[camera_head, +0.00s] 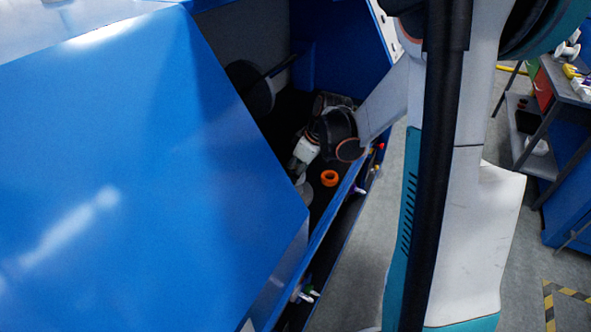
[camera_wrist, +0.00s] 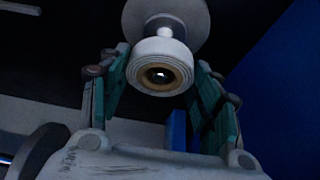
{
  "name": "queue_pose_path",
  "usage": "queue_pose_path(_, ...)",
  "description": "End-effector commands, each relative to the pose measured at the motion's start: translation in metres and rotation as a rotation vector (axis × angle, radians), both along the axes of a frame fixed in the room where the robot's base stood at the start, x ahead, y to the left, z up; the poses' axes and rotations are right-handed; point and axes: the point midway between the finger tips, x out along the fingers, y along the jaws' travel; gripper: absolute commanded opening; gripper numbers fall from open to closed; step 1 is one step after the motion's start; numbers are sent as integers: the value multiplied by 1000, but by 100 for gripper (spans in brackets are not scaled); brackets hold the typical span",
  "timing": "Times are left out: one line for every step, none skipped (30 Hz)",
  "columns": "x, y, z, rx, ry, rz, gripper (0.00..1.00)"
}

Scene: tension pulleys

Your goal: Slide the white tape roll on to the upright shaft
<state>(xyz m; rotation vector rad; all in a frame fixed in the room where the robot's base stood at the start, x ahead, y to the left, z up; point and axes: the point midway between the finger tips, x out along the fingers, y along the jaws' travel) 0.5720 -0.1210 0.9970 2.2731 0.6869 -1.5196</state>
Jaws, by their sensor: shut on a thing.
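The white tape roll (camera_wrist: 150,54) with its brown core (camera_wrist: 164,76) is between the two green finger pads of my gripper (camera_wrist: 162,80) in the wrist view. My gripper is shut on the roll. Just beyond the roll a pale stub (camera_wrist: 165,32) stands out from a round pale disc (camera_wrist: 190,18), roughly in line with the roll. A small bright spot shows inside the core; I cannot tell whether the shaft is in the hole. In the head view my gripper (camera_head: 298,164) is inside the blue cabinet, and the roll cannot be made out there.
An orange ring (camera_head: 329,178) lies on the dark cabinet floor to the right of my gripper. A grey disc with a rod (camera_head: 256,88) is at the back. The large blue panel (camera_head: 130,170) hides much of the inside. Small coloured knobs (camera_head: 362,190) line the front edge.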

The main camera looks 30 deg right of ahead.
Motion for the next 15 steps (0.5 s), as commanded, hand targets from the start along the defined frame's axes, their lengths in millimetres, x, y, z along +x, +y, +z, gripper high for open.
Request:
queue_pose_path(0, 0, -2, 0, 0, 0, 33)
queue_pose_path(0, 0, -3, 0, 0, 0, 33)
queue_pose_path(0, 0, -4, 0, 0, 0, 33)
queue_pose_path(0, 0, -5, 0, 0, 0, 33)
queue_pose_path(0, 0, -6, 0, 0, 0, 33)
queue_pose_path(0, 0, -8, 0, 0, 0, 33)
queue_pose_path(0, 0, -9, 0, 0, 0, 33)
queue_pose_path(0, 0, -10, 0, 0, 0, 33)
queue_pose_path(0, 0, -11, 0, 0, 0, 33)
queue_pose_path(0, 0, -12, 0, 0, 0, 33)
queue_pose_path(0, 0, -13, 0, 0, 0, 33)
queue_pose_path(0, 0, -14, 0, 0, 0, 33)
queue_pose_path(0, 0, -15, 0, 0, 0, 33)
queue_pose_path(0, 0, -16, 0, 0, 0, 33)
queue_pose_path(0, 0, -17, 0, 0, 0, 33)
